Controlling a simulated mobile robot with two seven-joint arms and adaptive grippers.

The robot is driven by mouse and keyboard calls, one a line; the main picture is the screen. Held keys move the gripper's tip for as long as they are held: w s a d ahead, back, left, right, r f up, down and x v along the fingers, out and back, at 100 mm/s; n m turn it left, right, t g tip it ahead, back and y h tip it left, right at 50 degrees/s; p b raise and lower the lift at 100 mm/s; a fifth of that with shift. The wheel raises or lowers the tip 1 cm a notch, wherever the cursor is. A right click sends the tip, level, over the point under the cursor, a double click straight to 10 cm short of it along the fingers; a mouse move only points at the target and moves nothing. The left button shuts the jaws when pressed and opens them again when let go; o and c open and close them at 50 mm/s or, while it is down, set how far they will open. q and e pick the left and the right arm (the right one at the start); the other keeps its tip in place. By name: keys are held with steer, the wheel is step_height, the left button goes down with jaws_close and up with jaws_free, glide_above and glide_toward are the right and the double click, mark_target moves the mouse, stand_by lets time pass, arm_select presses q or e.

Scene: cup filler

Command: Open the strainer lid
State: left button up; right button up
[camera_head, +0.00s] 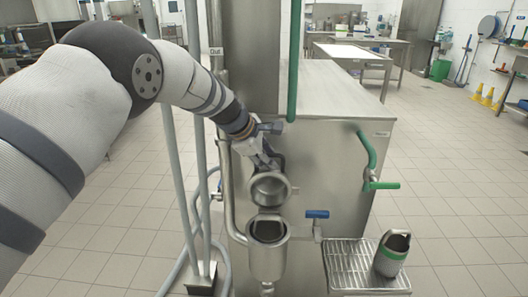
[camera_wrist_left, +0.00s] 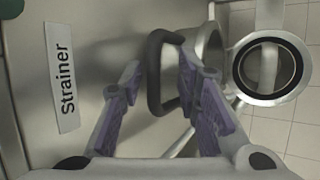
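The strainer is a steel vessel (camera_head: 268,262) on the front of the steel machine, and its round mouth shows uncovered. The round steel lid (camera_head: 270,189) stands raised above the mouth, its hollow side toward the head camera. In the left wrist view the lid's black bar handle (camera_wrist_left: 155,75) lies between the two purple fingers of my left gripper (camera_wrist_left: 160,85). The fingers are apart, with a gap showing on the left side of the handle. The strainer's dark-ringed mouth (camera_wrist_left: 268,68) is to the right. My left gripper also shows in the head view (camera_head: 267,158), just above the lid. My right gripper is not in view.
A blue-handled valve (camera_head: 317,214) and a green-handled tap (camera_head: 384,186) stick out from the machine's front. A steel cup with a green band (camera_head: 391,256) stands on a grated tray (camera_head: 346,262). Vertical pipes (camera_head: 188,150) stand left of the strainer.

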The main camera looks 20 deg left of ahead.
arm_select(q)
steer(key=v, duration=1.1)
steer(key=shift+s+r, duration=0.15)
steer(key=shift+r, duration=0.05)
